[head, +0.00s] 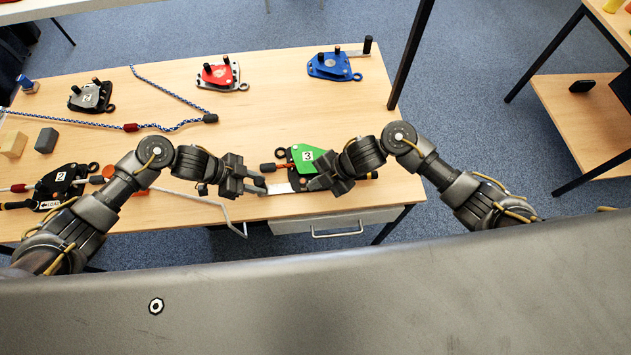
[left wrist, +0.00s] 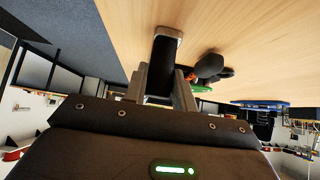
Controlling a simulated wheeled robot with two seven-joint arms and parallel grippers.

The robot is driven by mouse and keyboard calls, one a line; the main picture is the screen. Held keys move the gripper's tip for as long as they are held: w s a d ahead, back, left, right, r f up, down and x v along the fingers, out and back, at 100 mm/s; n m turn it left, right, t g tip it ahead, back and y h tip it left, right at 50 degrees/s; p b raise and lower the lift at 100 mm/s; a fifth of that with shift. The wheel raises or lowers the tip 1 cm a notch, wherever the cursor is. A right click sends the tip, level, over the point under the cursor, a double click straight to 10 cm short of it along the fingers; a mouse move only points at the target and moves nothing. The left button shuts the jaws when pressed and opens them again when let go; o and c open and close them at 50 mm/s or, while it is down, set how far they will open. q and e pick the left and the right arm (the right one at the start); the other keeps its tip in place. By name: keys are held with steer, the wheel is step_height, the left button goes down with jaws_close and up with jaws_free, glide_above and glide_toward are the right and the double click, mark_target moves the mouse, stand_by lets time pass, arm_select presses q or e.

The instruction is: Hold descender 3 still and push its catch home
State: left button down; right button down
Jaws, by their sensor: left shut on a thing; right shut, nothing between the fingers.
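Descender 3 (head: 308,154), green with a white "3" label, lies at the table's front edge. My left gripper (head: 258,184) is shut on a black peg (left wrist: 163,62) standing on the bar's metal end (left wrist: 169,32). The green plate also shows in the left wrist view (left wrist: 201,88). My right gripper (head: 310,182) is shut and empty at the descender's front edge, hiding part of it. I cannot make out the catch or whether it is home.
A red descender (head: 218,74), a blue one (head: 331,65) and a grey one (head: 90,96) stand at the back. A black descender (head: 60,184) is at left. A blue-white rope (head: 165,90) crosses the table. A dark post (head: 410,55) rises at right.

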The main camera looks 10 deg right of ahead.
steer(key=shift+w, duration=0.15)
steer(key=shift+w, duration=1.15)
steer(key=s+d, duration=0.3)
steer(key=shift+s+d, duration=0.1)
steer(key=shift+s, duration=0.05)
steer(key=v, duration=0.9)
steer(key=shift+r, duration=0.4)
steer(key=shift+d, duration=0.1)
